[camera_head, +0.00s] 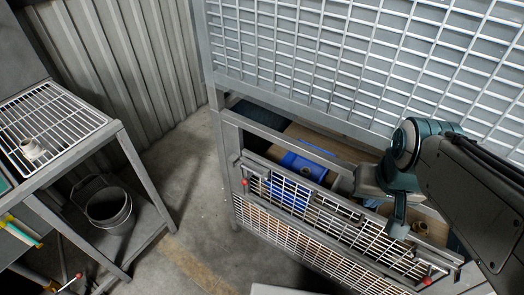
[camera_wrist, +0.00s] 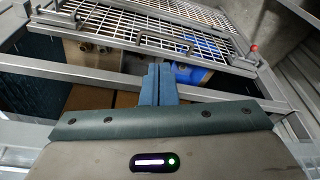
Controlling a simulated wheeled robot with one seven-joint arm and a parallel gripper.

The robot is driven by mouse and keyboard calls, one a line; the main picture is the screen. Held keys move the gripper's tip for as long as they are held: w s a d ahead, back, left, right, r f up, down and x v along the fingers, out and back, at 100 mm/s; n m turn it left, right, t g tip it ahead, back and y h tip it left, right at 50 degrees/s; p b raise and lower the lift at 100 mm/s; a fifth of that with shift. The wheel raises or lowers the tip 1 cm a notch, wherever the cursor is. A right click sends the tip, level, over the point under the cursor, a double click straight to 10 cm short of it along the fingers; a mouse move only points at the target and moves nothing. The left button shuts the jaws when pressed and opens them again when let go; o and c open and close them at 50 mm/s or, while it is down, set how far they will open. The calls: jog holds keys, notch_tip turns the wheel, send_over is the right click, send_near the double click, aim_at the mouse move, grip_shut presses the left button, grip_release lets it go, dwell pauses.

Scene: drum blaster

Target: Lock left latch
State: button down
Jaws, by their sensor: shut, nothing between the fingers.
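The left latch's red knob (camera_head: 244,182) is at the upper left end of the wire-mesh front panel (camera_head: 335,221) in the head view. A red knob also shows at the right in the wrist view (camera_wrist: 254,47). Whether this latch is locked cannot be told. A second red knob (camera_head: 428,281) is at the panel's right end. My gripper (camera_head: 398,229) is shut and empty, to the right of the left latch and well apart from it. Its closed fingers in the wrist view (camera_wrist: 158,84) point toward the mesh panel without visible contact with the latch.
A blue bin (camera_head: 303,165) and a brown pot-like object (camera_head: 421,228) lie inside the cage. A tall mesh wall (camera_head: 360,60) rises above the opening. At the left are a metal grate table (camera_head: 100,135) and a bucket (camera_head: 110,210). Bare floor lies between.

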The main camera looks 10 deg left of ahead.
jog(key=w+a+f+t+y+b, duration=0.1)
jog(key=w+a+f+y+b, duration=0.1)
jog(key=w+a+f+b, duration=0.5)
jog(key=w+a+f+m+t+y+b, duration=0.1)
jog(key=w+a+f+y+b, duration=0.1)
jog(key=w+a+f+b, duration=0.5)
jog(key=a+f+b, duration=0.5)
jog(key=a+b, duration=0.1)
jog(key=a, duration=0.1)
jog(key=shift+w+a, duration=0.15)
jog(key=shift+w, duration=0.1)
jog(key=shift+f, duration=0.15)
jog(key=w+a+f+b, duration=0.4)
jog(key=a+f, duration=0.3)
jog(key=f, duration=0.2)
jog(key=shift+w+a, duration=0.15)
jog(key=shift+w, duration=0.4)
